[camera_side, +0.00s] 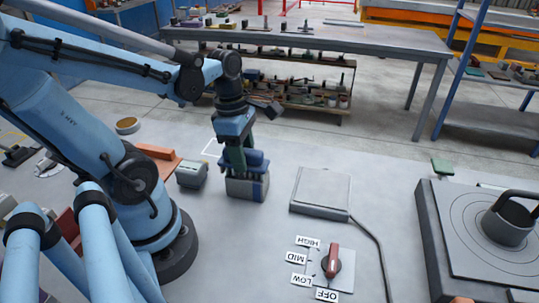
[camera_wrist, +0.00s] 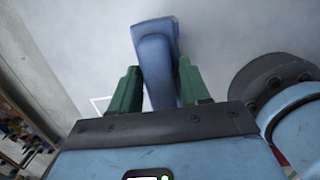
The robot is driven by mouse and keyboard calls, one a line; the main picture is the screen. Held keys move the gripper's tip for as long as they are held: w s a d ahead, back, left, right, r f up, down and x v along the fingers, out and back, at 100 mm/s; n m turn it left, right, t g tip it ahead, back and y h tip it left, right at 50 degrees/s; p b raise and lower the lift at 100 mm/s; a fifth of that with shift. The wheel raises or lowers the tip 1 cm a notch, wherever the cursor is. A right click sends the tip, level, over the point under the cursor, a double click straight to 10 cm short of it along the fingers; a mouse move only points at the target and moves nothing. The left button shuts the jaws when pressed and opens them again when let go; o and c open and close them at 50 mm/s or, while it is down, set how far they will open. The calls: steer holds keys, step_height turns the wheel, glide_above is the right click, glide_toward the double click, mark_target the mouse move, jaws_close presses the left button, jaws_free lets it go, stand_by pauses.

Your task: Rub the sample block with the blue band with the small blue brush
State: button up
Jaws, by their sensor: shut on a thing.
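My gripper (camera_side: 236,158) points down over the bench, its green fingers shut on the small blue brush (camera_side: 257,160). In the wrist view the blue brush (camera_wrist: 155,50) lies between the two green fingers of my gripper (camera_wrist: 157,78). The sample block with the blue band (camera_side: 240,188) is grey and stands directly under the brush. The brush seems to rest on or just above the block's top; I cannot tell if they touch. The block cannot be made out in the wrist view.
A grey block (camera_side: 192,175) stands just left of the sample block. A flat grey plate (camera_side: 322,188) with a cable lies to the right. A red-handled dial (camera_side: 332,262) with labels is nearer the front. A hotplate with a pot (camera_side: 508,222) stands far right.

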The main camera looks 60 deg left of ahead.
steer(key=shift+w+d, duration=0.9)
steer(key=shift+s+a, duration=2.25)
steer(key=shift+r, duration=4.15)
steer(key=shift+f, duration=0.3)
